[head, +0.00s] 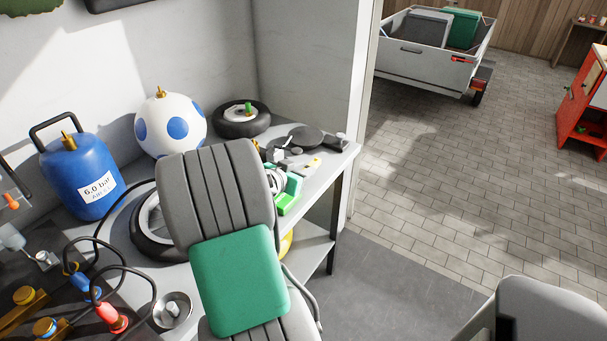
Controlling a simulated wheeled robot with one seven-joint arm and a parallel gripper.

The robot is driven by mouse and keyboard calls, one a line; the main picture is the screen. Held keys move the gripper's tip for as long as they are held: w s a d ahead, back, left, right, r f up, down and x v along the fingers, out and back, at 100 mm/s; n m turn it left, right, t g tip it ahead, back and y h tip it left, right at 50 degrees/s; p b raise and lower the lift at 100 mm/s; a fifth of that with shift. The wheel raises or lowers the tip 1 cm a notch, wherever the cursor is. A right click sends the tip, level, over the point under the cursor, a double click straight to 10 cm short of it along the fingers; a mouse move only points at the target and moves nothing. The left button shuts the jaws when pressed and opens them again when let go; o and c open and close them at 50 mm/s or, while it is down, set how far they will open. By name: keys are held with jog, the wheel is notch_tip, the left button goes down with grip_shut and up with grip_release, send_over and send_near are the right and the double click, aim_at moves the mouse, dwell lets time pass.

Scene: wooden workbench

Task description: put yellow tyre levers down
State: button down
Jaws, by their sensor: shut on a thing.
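My grey arm with a green panel rises through the middle of the head view and covers part of the workbench (343,160). I cannot make out my gripper's fingertips; they seem hidden behind the arm or lost among the small items there. I cannot clearly make out the yellow tyre levers. A bright green block (287,204) lies at the bench's front edge, right of my arm.
A blue air tank (82,178), a white ball-like tank with blue spots (170,122) and a small wheel (240,118) stand along the wall. Another wheel (150,235) is partly behind my arm. A metal bowl (172,309) and hoses crowd the front left. Paved floor (440,180) is open at right.

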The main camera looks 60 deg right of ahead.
notch_tip(320, 180, down, 2)
jog(key=shift+f+b, duration=0.35)
jog(key=shift+b, duration=0.15)
jog(key=shift+f+b, duration=0.25)
jog(key=shift+b, duration=0.1)
jog(key=c, duration=1.3)
grip_release()
jog(key=shift+o, duration=0.2)
jog(key=shift+r, duration=0.1)
